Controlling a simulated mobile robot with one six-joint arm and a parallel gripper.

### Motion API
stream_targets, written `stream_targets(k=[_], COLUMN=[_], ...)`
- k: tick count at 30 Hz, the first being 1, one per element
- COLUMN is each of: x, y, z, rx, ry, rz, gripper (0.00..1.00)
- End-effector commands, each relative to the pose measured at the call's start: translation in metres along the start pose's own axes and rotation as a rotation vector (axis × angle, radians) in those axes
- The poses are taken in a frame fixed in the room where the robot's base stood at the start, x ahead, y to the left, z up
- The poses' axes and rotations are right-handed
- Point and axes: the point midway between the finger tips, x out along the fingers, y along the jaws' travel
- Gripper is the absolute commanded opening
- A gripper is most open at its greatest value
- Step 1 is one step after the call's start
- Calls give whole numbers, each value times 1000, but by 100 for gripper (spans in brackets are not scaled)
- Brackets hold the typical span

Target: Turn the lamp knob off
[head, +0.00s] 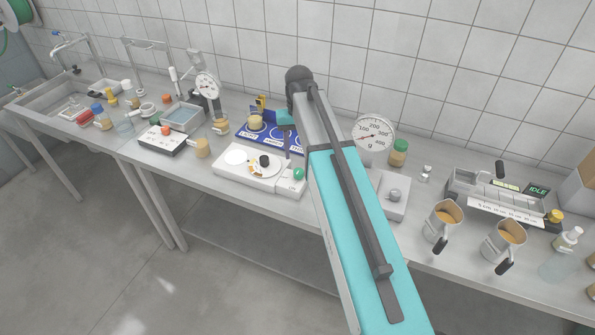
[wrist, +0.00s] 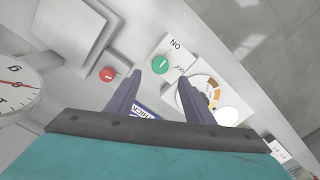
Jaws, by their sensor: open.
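The lamp knob (wrist: 160,65) is a round green knob with a pale line across it, on a white panel beside the printed words ON and OFF in the wrist view. I cannot tell which word the line points to. In the head view the green knob (head: 299,174) sits at the right end of a white lamp box (head: 228,174). My gripper (wrist: 172,79) is open and empty, its two dark fingers spread apart. In the wrist view the knob appears between the fingertips, apart from both. In the head view my arm hides most of the gripper.
The lamp box bears a round plate with brown patches (wrist: 207,85). A red button (wrist: 107,74) on a grey box is left of the knob.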

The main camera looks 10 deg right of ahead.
Motion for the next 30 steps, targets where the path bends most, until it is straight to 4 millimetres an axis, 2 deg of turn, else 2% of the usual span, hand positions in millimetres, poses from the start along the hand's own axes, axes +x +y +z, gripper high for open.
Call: stream_targets(k=[3,18,24,30], x=[17,68,78,79], y=[0,-1,-1,-2], z=[0,0,0,0], rx=[0,-2,-2,-2], ry=[-1,0,0,0], rz=[0,0,0,0], gripper=[48,48,48,48])
